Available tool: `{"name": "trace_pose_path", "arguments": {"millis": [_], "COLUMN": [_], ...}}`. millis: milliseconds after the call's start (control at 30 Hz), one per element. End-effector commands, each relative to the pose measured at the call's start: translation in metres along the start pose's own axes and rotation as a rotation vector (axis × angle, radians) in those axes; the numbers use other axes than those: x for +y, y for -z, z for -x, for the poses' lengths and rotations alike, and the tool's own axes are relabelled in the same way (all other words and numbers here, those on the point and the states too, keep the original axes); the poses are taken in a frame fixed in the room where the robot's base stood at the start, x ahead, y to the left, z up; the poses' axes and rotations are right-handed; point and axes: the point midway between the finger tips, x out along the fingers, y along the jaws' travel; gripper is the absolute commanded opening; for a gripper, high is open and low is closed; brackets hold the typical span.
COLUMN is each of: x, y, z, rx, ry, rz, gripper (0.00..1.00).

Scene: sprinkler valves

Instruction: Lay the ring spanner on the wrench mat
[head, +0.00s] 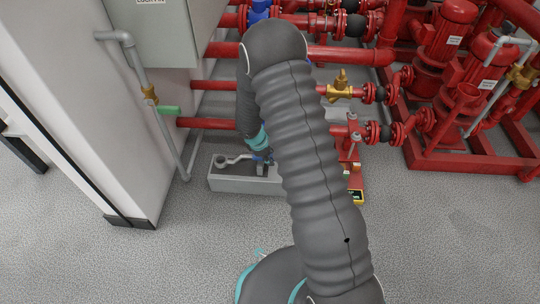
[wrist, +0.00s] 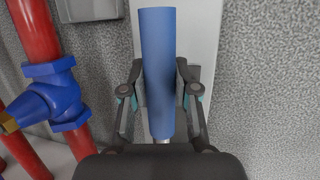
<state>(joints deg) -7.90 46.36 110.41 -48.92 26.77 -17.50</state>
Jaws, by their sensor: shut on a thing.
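My gripper (head: 262,158) is low beside the grey trough-like block (head: 230,184) in the head view, mostly hidden by my own arm. In the wrist view my gripper (wrist: 163,95) is shut on a blue cylindrical handle (wrist: 158,50), with a finger on each side. A short pale shaft shows at the handle's lower end. In the head view a pale grey ring spanner (head: 222,161) shows over the block's left part, its ring end to the left and its shaft running towards my gripper. I cannot tell whether it touches the block. I cannot make out the wrench mat.
Red pipes with valves and flanges run behind and right of the block. A blue valve (wrist: 48,105) on a red pipe stands left of my gripper. Red pumps (head: 445,35) stand at the right. A wall cabinet (head: 150,35) is at upper left. The grey floor in front is clear.

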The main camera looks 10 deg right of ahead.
Motion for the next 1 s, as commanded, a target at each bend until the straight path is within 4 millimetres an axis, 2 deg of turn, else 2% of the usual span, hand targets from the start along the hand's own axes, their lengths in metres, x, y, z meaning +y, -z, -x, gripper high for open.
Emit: {"name": "trace_pose_path", "arguments": {"millis": [400, 433, 500, 533, 833, 1000], "x": [-0.003, -0.003, -0.003, -0.003, -0.004, -0.003], "y": [0.003, 0.003, 0.003, 0.003, 0.003, 0.004], "z": [-0.012, -0.011, -0.011, -0.011, -0.011, 0.003], "rx": [0.000, 0.000, 0.000, 0.000, 0.000, 0.001], "ry": [0.000, -0.001, 0.000, 0.000, 0.001, -0.001], "rz": [0.000, 0.000, 0.000, 0.000, 0.000, 0.000], "gripper": [0.00, 0.37, 0.54, 0.59, 0.59, 0.59]}}
